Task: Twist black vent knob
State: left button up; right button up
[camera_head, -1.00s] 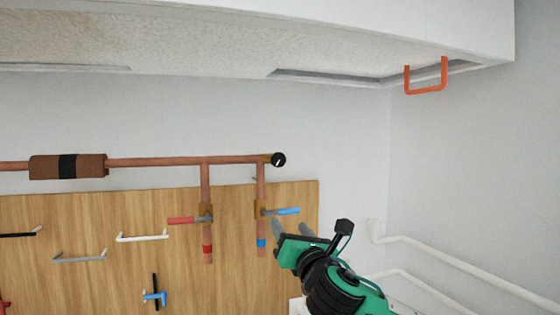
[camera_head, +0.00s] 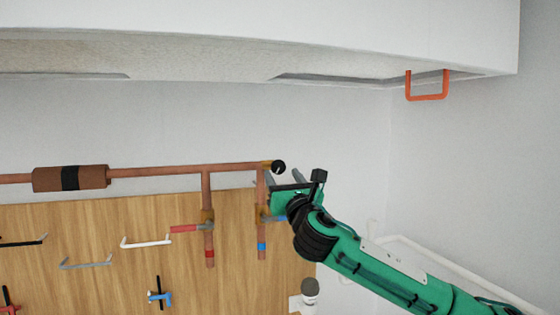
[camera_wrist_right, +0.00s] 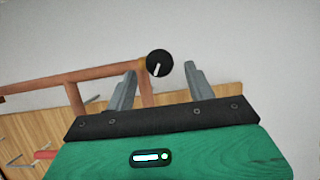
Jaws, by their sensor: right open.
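The black vent knob (camera_head: 278,167) is round with a white mark and sits at the right end of the horizontal copper pipe. In the right wrist view the knob (camera_wrist_right: 160,64) shows beyond and between the fingertips. My right gripper (camera_head: 284,178) is open and empty, just below and in front of the knob in the head view. Its two grey fingers (camera_wrist_right: 158,76) stand on either side of the knob in the wrist view, apparently short of it; contact cannot be told. My left gripper is not in view.
Copper pipes (camera_head: 206,190) with red and blue lever valves hang beside the knob over a wooden board (camera_head: 100,215) with several handles. An orange handle (camera_head: 428,98) hangs under the white overhead unit at upper right. The wall right of the knob is bare.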

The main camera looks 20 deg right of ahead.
aim_at(279, 170)
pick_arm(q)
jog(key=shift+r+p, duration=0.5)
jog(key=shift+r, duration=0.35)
pick_arm(e)
jog(key=shift+x, duration=1.5)
jog(key=c, duration=0.9)
jog(key=shift+c, duration=0.2)
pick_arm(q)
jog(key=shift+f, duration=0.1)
